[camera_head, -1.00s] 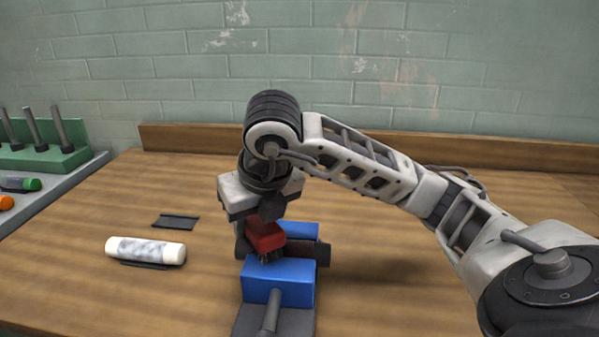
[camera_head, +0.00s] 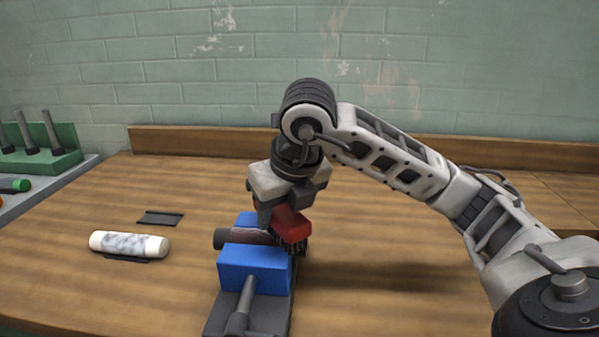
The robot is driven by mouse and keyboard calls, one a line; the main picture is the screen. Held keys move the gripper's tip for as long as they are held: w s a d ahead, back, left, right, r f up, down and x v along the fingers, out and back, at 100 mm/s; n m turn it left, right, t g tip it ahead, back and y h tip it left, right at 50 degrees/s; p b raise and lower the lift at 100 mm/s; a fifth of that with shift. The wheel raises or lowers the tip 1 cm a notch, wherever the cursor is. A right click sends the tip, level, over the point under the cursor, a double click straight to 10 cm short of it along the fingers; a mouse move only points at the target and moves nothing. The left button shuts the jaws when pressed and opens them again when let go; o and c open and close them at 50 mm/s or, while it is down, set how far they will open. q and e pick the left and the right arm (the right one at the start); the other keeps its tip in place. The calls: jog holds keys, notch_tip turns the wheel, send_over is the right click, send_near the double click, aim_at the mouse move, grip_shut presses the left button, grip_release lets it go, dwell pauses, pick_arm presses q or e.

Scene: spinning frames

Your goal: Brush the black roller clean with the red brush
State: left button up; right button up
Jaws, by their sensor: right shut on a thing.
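My right gripper (camera_head: 278,212) is shut on the red brush (camera_head: 293,226). The brush is tilted, with its dark bristles facing down at the right end of the black roller (camera_head: 228,238). I cannot tell whether the bristles touch the roller. The roller lies across a stand with blue blocks (camera_head: 253,267) in front of and behind it. A greyish, fuzzy patch shows on the roller's middle, partly hidden by the brush and gripper. My left gripper is not in view.
A white roller with grey smudges (camera_head: 130,244) lies on a dark rest at the left. An empty dark rest (camera_head: 160,218) is behind it. A green rack with grey pegs (camera_head: 40,160) stands at the far left. The table (camera_head: 390,250) is clear to the right.

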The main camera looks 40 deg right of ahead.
jog(key=shift+s+d+f, duration=0.1)
jog(key=shift+s+d, duration=0.2)
jog(key=shift+d, duration=0.05)
jog(key=r, duration=0.1)
jog(key=r+p, duration=0.1)
jog(key=shift+s+d+r, duration=0.15)
jog(key=shift+s+r, duration=0.1)
jog(key=shift+r, duration=0.05)
jog(key=shift+w+r+p, duration=0.1)
jog(key=shift+r+p, duration=1.15)
jog(key=shift+r, duration=0.2)
jog(key=shift+r+p, duration=1.05)
jog(key=shift+r, duration=0.35)
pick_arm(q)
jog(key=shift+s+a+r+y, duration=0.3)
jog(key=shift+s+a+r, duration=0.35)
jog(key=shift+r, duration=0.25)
pick_arm(e)
jog(key=shift+f, duration=0.1)
